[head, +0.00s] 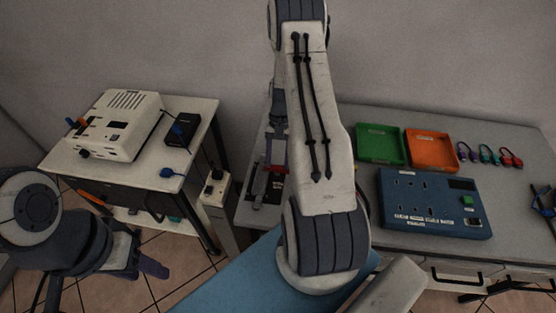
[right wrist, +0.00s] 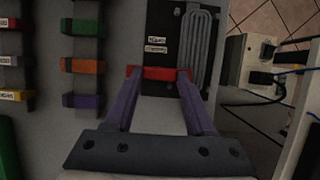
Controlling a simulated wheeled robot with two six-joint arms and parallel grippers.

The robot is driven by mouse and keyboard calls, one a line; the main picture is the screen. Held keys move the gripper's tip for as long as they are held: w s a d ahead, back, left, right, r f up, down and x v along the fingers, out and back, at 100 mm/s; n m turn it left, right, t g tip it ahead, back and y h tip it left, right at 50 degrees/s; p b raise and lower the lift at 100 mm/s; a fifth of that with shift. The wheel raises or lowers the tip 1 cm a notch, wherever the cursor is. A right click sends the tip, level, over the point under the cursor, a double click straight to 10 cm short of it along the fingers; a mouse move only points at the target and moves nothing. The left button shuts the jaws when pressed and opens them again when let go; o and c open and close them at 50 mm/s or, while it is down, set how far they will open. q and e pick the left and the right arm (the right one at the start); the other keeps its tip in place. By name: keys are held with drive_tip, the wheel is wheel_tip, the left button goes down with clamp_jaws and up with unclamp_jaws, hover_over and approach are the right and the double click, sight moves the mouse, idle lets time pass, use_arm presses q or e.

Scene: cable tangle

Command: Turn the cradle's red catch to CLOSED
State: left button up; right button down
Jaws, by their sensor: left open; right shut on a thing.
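In the right wrist view the red catch (right wrist: 158,73) is a short red bar lying crosswise at the near end of the dark cradle plate (right wrist: 160,22). Two small white labels (right wrist: 156,44) sit just beyond it, too blurred to read surely. My right gripper (right wrist: 159,75) has its two purple fingers at the bar's ends, shut on it. In the head view the cradle is mostly hidden behind my right arm; my right gripper (head: 268,172) shows at the table's left part. My left gripper (head: 146,264) is open and empty, low at the left, away from the cradle.
Grey looped cable (right wrist: 198,50) lies on the cradle. Coloured bars (right wrist: 82,65) stand left of it. In the head view, green (head: 381,145) and orange (head: 431,149) trays and a blue socket panel (head: 435,203) are to the right. A side table with a white device (head: 115,125) stands left.

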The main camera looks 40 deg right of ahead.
idle(0.4)
drive_tip(key=shift+c, duration=1.2)
unclamp_jaws()
drive_tip(key=b+v, duration=0.2)
drive_tip(key=v, duration=0.8)
drive_tip(key=shift+r, duration=0.3)
drive_tip(key=shift+w, duration=0.1)
